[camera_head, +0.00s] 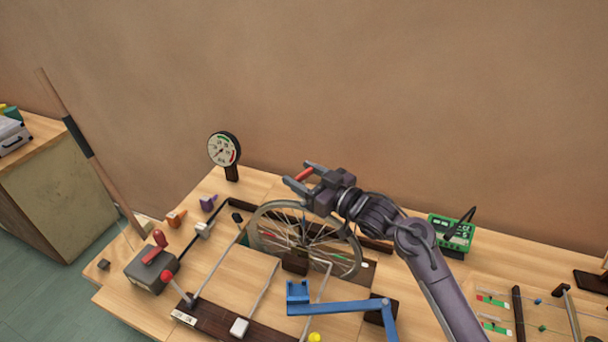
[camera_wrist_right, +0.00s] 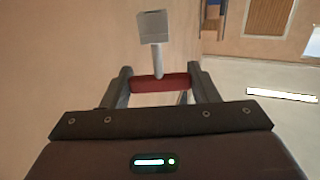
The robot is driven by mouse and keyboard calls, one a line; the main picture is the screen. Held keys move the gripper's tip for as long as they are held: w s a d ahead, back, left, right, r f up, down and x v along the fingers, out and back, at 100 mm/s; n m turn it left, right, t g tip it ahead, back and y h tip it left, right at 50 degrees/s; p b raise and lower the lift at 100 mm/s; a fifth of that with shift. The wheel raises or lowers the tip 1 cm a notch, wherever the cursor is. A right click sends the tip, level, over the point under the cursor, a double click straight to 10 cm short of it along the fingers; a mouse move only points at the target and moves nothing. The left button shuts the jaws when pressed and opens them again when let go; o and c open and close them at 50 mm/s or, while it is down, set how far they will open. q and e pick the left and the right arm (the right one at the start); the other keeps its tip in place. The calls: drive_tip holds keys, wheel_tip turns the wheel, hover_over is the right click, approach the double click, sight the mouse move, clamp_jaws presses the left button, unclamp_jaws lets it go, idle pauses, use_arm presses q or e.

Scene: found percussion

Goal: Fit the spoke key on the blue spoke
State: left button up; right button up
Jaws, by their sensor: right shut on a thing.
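My right gripper (camera_head: 302,175) is shut on the spoke key, gripping its red handle (camera_wrist_right: 160,83). In the right wrist view, a grey stem rises from the handle to a square grey head (camera_wrist_right: 152,27). In the head view, only the red handle (camera_head: 304,174) shows clearly between the fingers. The wheel stands tilted in a dark stand and has thin spokes, some with red and green marks. I cannot make out the blue spoke. My left gripper is not in view.
A grey box with a red handle (camera_head: 150,272) is at left. A blue bracket arm (camera_head: 345,307) lies in front, and a green device (camera_head: 452,232) is at right. Rods rise from a dark board near the front.

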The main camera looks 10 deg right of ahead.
drive_tip(key=shift+f+b, duration=0.8)
drive_tip(key=shift+f, duration=0.45)
drive_tip(key=o, duration=1.1)
drive_tip(key=shift+s+d, duration=0.25)
drive_tip(key=shift+s, duration=0.05)
drive_tip(key=b+v, duration=0.1)
drive_tip(key=v, duration=0.6)
drive_tip(key=shift+b, duration=0.3)
